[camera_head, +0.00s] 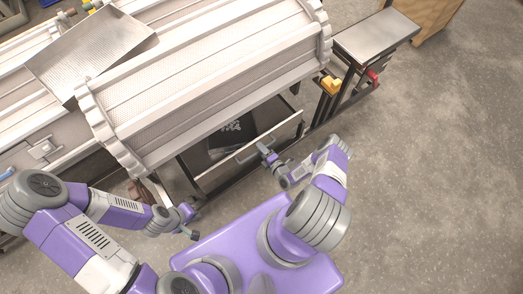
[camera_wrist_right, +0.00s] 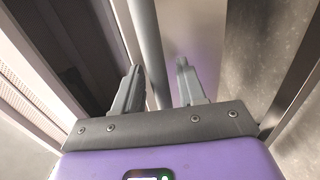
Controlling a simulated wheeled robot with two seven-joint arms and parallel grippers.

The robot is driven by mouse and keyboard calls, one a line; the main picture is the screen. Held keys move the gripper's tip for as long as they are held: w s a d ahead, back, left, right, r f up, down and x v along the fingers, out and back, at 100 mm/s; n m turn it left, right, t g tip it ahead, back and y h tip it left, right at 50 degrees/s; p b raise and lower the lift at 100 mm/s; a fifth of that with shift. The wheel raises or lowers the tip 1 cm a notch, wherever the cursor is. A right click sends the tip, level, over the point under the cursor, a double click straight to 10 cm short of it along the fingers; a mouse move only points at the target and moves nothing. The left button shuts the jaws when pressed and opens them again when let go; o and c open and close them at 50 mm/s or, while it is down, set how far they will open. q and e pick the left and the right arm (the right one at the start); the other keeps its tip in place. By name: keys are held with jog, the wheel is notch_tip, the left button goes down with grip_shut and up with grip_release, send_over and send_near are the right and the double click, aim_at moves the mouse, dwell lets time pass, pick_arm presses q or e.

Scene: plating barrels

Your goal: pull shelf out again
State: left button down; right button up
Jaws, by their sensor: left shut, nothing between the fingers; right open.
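The shelf (camera_head: 285,131) is a drawer-like tray with a pale front, low under the big plating barrel. It stands partly out of its frame, and a dark patterned thing (camera_head: 228,134) shows inside. A grey bar, seemingly its handle, runs along the front; a bar (camera_wrist_right: 148,45) also shows in the right wrist view. My right gripper (camera_head: 266,151) is open at the shelf's front. In its wrist view the bar passes between or just beyond the fingertips (camera_wrist_right: 160,75); contact cannot be told. My left gripper (camera_head: 191,222) is shut and empty, below and left of the shelf.
The large ribbed barrel (camera_head: 210,75) hangs over the shelf. A perforated metal tray (camera_head: 90,52) lies at its upper left. A metal-topped stand (camera_head: 376,40) with yellow and red parts is on the right. Grey floor (camera_head: 440,170) is clear at the right.

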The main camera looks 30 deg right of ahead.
jog(key=shift+c, duration=0.4)
grip_shut()
jog(key=shift+s, duration=0.1)
